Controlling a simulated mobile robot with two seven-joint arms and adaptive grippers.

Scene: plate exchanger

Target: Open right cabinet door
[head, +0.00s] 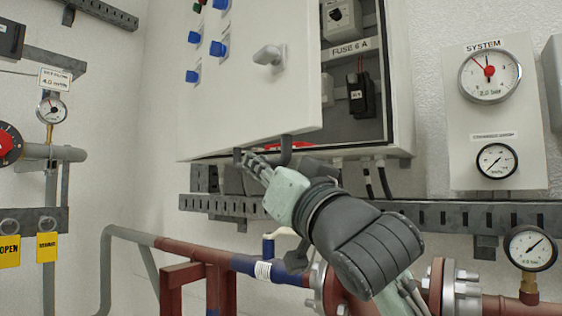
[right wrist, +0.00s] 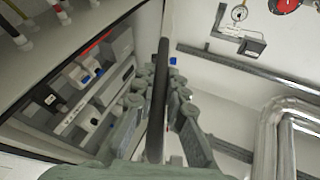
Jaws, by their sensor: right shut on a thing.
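The grey-white cabinet door (head: 255,95) stands partly open, swung out toward the left, with a handle (head: 268,56) and blue knobs on its face. My right gripper (head: 252,163) is at the door's lower edge, fingers pointing up and left. In the right wrist view its fingers (right wrist: 159,92) are on either side of a dark narrow bar (right wrist: 157,120), which looks like the door's edge seen end-on. It is shut on the door. The exact finger contact is partly hidden in the head view. My left gripper is not in view.
The open cabinet (head: 400,90) shows fuse gear inside. A slotted rail (head: 450,215) and red and blue pipes (head: 190,245) run below. Gauges (head: 490,75) hang at the right, with another gauge (head: 52,109) at the left. White wall lies left of the door.

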